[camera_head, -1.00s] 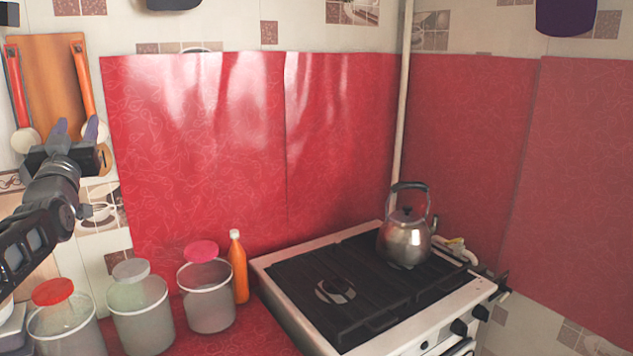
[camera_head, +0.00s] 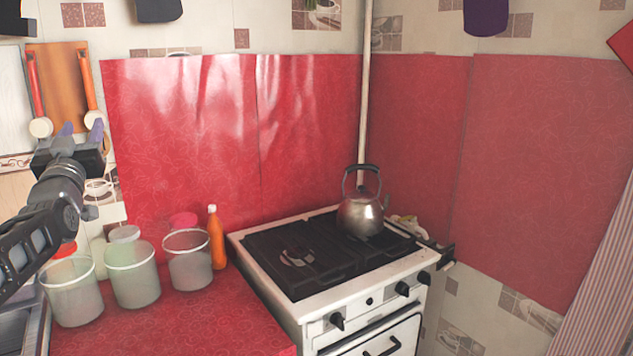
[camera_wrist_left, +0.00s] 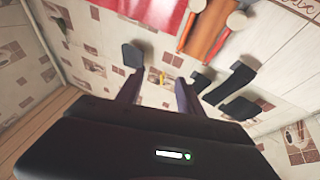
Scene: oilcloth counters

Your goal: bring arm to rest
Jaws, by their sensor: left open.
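My left arm comes in from the left in the head view. Its left gripper (camera_head: 80,130) is raised above the counter, in front of the hanging boards and ladles on the wall. The fingers stand apart, and nothing is between them. In the left wrist view the left gripper (camera_wrist_left: 158,88) also shows open and empty, with the tiled wall beyond it. My right gripper is in neither view.
Several clear canisters (camera_head: 132,274) and an orange bottle (camera_head: 217,240) stand on the red counter (camera_head: 215,315), below and right of my left gripper. A metal kettle (camera_head: 360,216) sits on the stove (camera_head: 345,304). The counter's front is clear.

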